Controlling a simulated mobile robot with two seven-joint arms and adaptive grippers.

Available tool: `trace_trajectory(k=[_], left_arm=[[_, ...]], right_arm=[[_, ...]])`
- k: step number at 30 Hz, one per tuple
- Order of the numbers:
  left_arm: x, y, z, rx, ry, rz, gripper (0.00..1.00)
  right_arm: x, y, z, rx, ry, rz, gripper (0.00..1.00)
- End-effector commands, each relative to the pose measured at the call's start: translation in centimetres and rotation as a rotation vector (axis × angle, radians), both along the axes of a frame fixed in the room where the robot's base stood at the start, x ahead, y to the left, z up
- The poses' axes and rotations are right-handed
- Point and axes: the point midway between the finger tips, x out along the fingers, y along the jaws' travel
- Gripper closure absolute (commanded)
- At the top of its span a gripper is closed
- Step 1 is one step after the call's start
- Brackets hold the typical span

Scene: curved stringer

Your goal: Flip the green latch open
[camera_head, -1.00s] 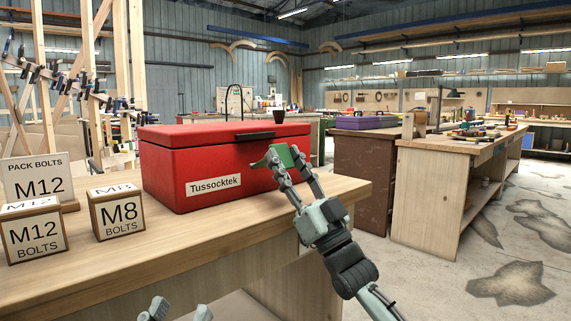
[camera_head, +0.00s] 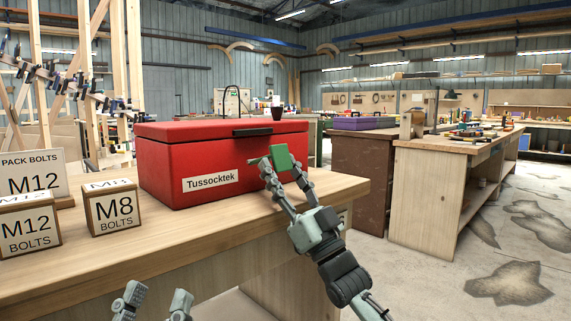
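The green latch (camera_head: 281,157) is on the front of the red Tussocktek toolbox (camera_head: 225,160), below its black handle. My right gripper (camera_head: 279,174) is at the latch, with one finger on its left side and one just below it. The fingers look apart. I cannot tell whether they touch the latch. My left gripper (camera_head: 152,301) is low at the bottom edge of the view, its two fingers spread with nothing between them, away from the toolbox.
The toolbox stands on a wooden bench (camera_head: 130,250). An M8 bolts box (camera_head: 112,208), an M12 bolts box (camera_head: 28,226) and an M12 sign (camera_head: 33,176) stand to its left. Another wooden bench (camera_head: 430,190) is at right, across open floor.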

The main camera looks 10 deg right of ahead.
Motion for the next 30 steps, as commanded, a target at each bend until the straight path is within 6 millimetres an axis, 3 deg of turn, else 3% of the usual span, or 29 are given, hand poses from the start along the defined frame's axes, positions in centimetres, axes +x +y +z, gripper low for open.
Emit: trace_trajectory(k=[13, 30], left_arm=[[0.1, -0.1, -0.2, 0.001, 0.008, 0.0, 0.6], [0.1, 0.0, -0.1, 0.001, 0.004, 0.0, 0.6]], right_arm=[[-0.5, -0.5, 0.4, 0.007, -0.016, -0.001, 0.42], [-6.1, -4.5, -7.2, 0.005, -0.013, -0.001, 0.42]])
